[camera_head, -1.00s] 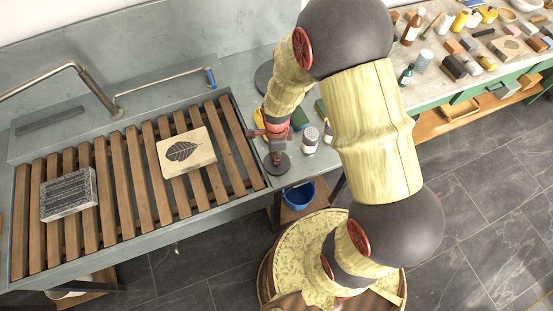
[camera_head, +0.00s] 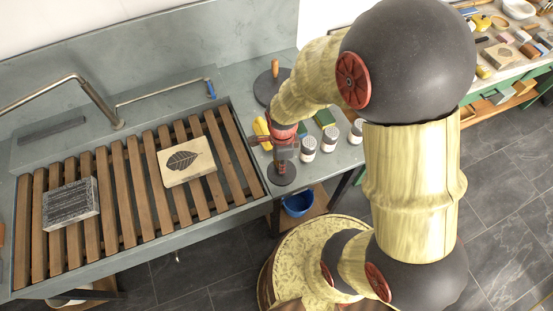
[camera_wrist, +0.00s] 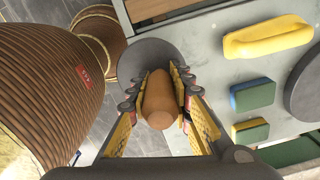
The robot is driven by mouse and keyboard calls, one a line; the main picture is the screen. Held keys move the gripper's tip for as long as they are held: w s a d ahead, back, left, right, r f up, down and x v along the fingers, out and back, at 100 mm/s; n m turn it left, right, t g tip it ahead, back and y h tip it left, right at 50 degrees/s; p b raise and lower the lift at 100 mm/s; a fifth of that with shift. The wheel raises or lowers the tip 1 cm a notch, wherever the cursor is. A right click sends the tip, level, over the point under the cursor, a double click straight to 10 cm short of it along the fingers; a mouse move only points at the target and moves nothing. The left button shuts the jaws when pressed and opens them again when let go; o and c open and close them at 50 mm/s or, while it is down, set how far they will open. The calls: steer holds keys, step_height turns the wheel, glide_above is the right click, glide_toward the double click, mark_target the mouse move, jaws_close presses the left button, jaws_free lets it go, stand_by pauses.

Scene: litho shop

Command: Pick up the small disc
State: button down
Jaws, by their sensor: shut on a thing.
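The small disc (camera_head: 281,174) is dark grey and round, near the front edge of the counter. In the wrist view the disc (camera_wrist: 133,58) shows behind an upright brown handle (camera_wrist: 160,97). My gripper (camera_head: 284,150) points down over it, and its fingers (camera_wrist: 160,93) are shut on the handle from both sides. I cannot tell whether the disc's underside touches the counter. A larger dark disc (camera_head: 265,90) with an orange-brown handle stands farther back on the counter; part of it shows at the right edge of the wrist view (camera_wrist: 305,88).
The slatted sink (camera_head: 125,170), holding a leaf-print stone (camera_head: 187,163), is left. A blue bucket (camera_head: 297,204) is below the counter.

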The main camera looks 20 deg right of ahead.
steer(key=s+r+p, duration=0.1)
steer(key=s+r, duration=0.3)
steer(key=s, duration=0.5)
steer(key=shift+r, duration=0.1)
steer(key=c, duration=2.2)
jaws_free()
jaws_close()
